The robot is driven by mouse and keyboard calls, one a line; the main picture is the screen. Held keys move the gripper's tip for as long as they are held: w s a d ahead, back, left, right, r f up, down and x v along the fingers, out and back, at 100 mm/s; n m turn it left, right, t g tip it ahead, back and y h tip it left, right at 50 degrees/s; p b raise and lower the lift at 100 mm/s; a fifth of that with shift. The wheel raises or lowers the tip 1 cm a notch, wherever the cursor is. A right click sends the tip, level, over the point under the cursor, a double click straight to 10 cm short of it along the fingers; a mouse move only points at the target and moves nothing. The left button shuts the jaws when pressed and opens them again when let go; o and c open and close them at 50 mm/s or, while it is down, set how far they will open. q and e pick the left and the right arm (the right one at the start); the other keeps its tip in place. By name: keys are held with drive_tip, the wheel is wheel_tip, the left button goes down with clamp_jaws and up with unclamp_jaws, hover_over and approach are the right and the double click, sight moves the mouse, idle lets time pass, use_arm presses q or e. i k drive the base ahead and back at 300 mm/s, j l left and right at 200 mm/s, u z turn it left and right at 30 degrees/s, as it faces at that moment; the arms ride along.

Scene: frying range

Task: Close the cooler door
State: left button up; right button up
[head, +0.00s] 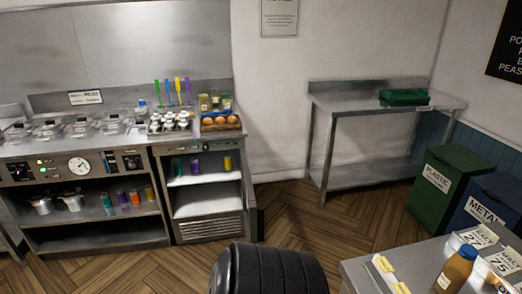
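The cooler (207,231) is the steel cabinet under the right end of the counter at the left. Its front is open and shows bright inner shelves with several small coloured containers on the upper one. The cooler door (253,205) appears to be the dark, narrow upright panel at the cabinet's right side, seen nearly edge-on and swung out from the opening. Neither of my grippers is in view, and nothing is seen touching the door.
Wooden floor (300,228) lies open right of the cooler. A steel table (345,97) with a green tray (404,97) stands at the back. Green (440,190) and blue (490,205) bins stand right. Another worktop (362,278) fills the lower right corner.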

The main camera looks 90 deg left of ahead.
sight(254, 227)
drive_tip(key=u, duration=2.7)
